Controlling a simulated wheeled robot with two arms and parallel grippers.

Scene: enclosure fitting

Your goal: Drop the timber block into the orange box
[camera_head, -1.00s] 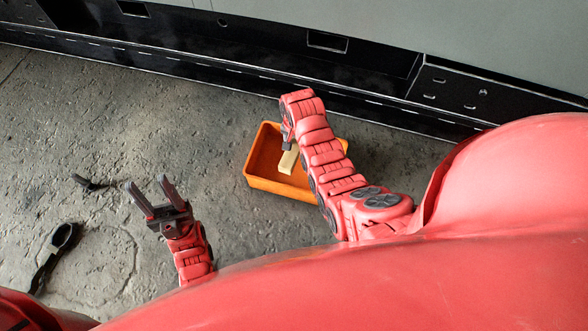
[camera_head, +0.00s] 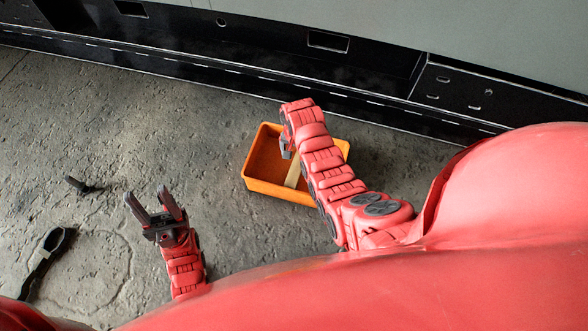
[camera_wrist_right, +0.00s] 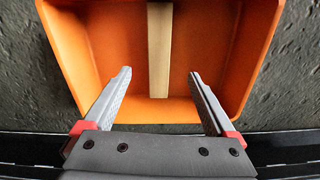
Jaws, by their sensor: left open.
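The orange box (camera_head: 262,160) sits on the ground in the middle of the head view and also fills the upper part of the right wrist view (camera_wrist_right: 80,50). The timber block (camera_wrist_right: 160,48), a pale strip, lies inside the box, apart from my right gripper. In the head view the block (camera_head: 293,175) is partly hidden by my right arm. My right gripper (camera_wrist_right: 160,100) is open and empty above the box, its fingers wide apart on either side of the block's near end. My left gripper (camera_head: 156,201) is open and empty over the bare ground, left of the box.
A dark brush-like tool (camera_head: 45,258) lies on the ground at the far left. A small dark item (camera_head: 77,184) lies above it. A black panelled structure (camera_head: 230,65) runs along the back. The ground between my left gripper and the box is clear.

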